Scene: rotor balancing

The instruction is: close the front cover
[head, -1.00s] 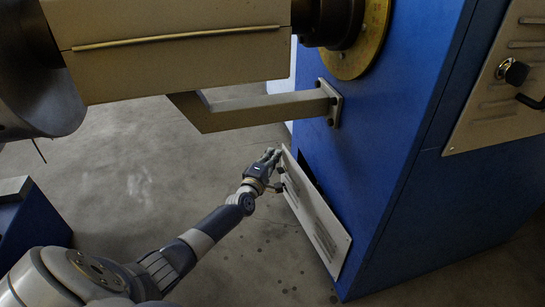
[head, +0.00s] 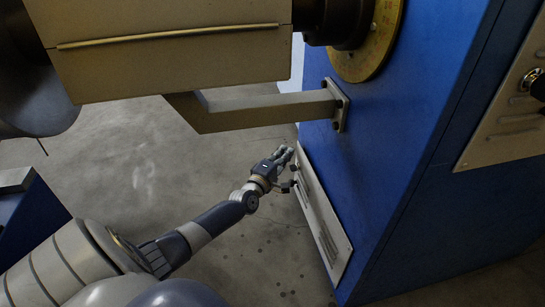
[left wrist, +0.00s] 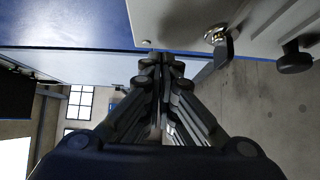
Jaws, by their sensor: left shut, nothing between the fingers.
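The front cover (head: 322,218) is a pale grey panel low on the face of the blue machine (head: 385,150). In the head view it lies nearly flat against the blue face, with no dark gap showing. In the left wrist view the cover (left wrist: 265,40) fills the upper right, with a metal latch and a black knob on it. My left gripper (head: 288,152) is shut and empty, at the cover's upper left edge; I cannot tell whether it touches. Its fingers also show in the left wrist view (left wrist: 160,62). My right gripper is not in view.
A beige beam (head: 265,108) juts from the blue machine above my left arm. A large beige housing (head: 170,65) and a brass disc (head: 372,40) are higher up. Another blue base (head: 30,215) stands at the left. The concrete floor between is clear.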

